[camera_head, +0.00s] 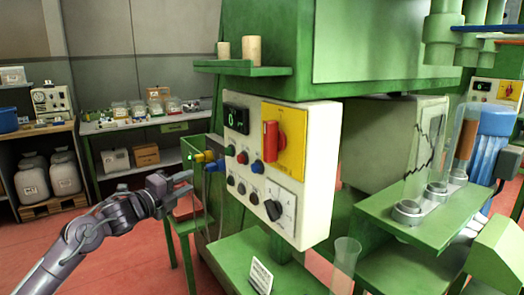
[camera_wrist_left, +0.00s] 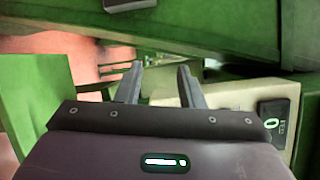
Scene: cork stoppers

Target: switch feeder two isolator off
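A cream control box (camera_head: 315,165) faces me on the green machine. A red rotary isolator handle (camera_head: 270,141) sits upright on its yellow plate (camera_head: 291,138). A second red-and-yellow isolator (camera_head: 508,91) shows on a panel at the far right. I cannot read which one is feeder two. My left gripper (camera_head: 190,184) is left of the control box, apart from the handle. In the left wrist view its two fingers (camera_wrist_left: 160,72) are spread with nothing between them. The box's lit display (camera_wrist_left: 271,124) shows at right there. My right gripper is not in view.
The box also has a dark display (camera_head: 236,121), coloured buttons (camera_head: 243,158) and a black selector knob (camera_head: 273,209). Yellow and blue connectors (camera_head: 206,157) stick out at its left edge. A green shelf (camera_head: 243,68) with corks overhangs it. Open floor lies left.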

